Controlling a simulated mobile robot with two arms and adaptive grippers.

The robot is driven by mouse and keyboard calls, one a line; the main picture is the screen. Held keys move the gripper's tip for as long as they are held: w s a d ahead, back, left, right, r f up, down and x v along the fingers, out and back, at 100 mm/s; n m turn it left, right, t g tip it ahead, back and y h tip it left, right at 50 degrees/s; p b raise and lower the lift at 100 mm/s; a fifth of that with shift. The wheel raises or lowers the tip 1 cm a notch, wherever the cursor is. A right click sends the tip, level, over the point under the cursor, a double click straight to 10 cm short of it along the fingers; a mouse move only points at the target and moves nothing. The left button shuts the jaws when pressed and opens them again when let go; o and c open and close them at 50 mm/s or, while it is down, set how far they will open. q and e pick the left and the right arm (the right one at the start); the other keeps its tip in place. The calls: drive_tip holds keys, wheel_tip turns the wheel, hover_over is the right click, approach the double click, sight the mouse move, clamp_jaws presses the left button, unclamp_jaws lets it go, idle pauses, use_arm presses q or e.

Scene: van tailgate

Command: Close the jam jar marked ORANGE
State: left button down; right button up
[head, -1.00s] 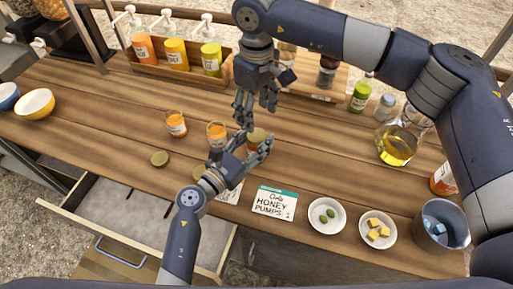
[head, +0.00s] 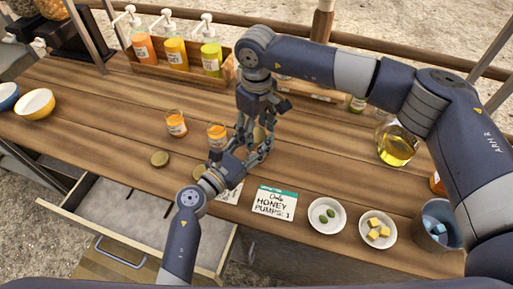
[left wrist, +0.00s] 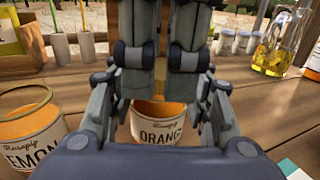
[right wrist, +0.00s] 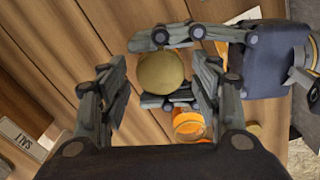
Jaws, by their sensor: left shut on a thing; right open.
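The ORANGE jam jar (left wrist: 158,128) stands between the fingers of my left gripper (left wrist: 158,118), which is shut on it. A gold lid (right wrist: 162,72) lies over the jar's mouth in the right wrist view; I cannot tell whether it is screwed tight. My right gripper (right wrist: 160,95) is open and points down from above, its fingers on either side of the lid and apart from it. In the head view, the left gripper (head: 252,150) and right gripper (head: 256,128) meet and hide most of the jar.
The LEMON jar (left wrist: 30,128) stands open close by, and another open jar (head: 176,124) is further left. Loose lids (head: 159,158) lie in front. A sign (head: 273,202), an olive dish (head: 326,215) and a cube dish (head: 376,231) are to the right. A drawer (head: 140,222) hangs open below.

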drive_tip(key=shift+f, duration=0.15)
drive_tip(key=shift+c, duration=0.3)
drive_tip(key=c, duration=1.1)
drive_tip(key=o, duration=1.2)
drive_tip(key=shift+r, duration=2.3)
drive_tip(key=shift+o, duration=0.4)
